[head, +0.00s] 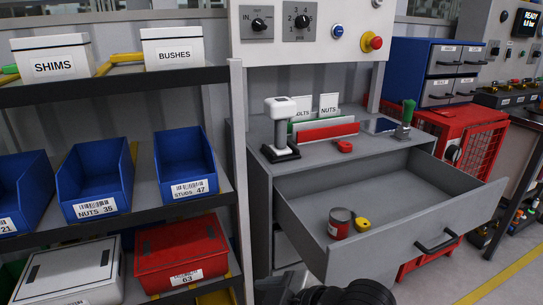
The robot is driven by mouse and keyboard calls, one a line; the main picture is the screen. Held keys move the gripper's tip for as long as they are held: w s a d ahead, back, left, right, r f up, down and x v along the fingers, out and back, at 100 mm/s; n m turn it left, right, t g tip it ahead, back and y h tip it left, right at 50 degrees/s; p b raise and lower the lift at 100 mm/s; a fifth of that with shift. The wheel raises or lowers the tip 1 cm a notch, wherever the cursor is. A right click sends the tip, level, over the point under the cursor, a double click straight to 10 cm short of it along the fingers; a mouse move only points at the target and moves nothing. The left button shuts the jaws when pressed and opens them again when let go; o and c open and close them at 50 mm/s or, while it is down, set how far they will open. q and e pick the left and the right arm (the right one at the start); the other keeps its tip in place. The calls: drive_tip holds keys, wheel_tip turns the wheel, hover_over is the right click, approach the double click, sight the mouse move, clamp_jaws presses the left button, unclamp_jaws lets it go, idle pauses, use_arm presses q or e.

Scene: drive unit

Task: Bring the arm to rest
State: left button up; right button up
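Black rounded parts of an arm of mine show at the bottom edge of the head view, just below the front of the open drawer (400,241). I cannot tell which arm they belong to. No gripper fingers are visible, so neither gripper's opening can be seen. The grey drawer is pulled out from the workbench (258,172). Inside it, a dark red can with a pale label (339,224) stands near the front left. A small yellow object (363,225) lies beside the can. The drawer handle (437,243) is free.
A shelf rack (232,130) on the left holds blue bins (186,165), a red box (181,252) and a grey case (68,272). A white-topped device (281,130) and a red ring-like item (344,146) are on the bench. A red cage (467,140) stands right. Floor at lower right is clear.

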use_arm(q)
drive_tip(key=shift+a+r+p, duration=0.1)
drive_tip(key=shift+r+p, duration=0.3)
drive_tip(key=shift+p, duration=0.5)
use_arm(e)
drive_tip(key=s+d+f+m+t+h, duration=0.2)
drive_tip(key=s+d+f+m, duration=0.2)
drive_tip(key=d+f+m, duration=0.2)
drive_tip(key=s+d+f+m+t+h, duration=0.3)
drive_tip(key=d+f+m, duration=0.3)
drive_tip(key=d, duration=0.4)
drive_tip(key=shift+s+m+h, duration=0.3)
drive_tip(key=shift+s+m, duration=0.2)
drive_tip(key=shift+s, duration=0.25)
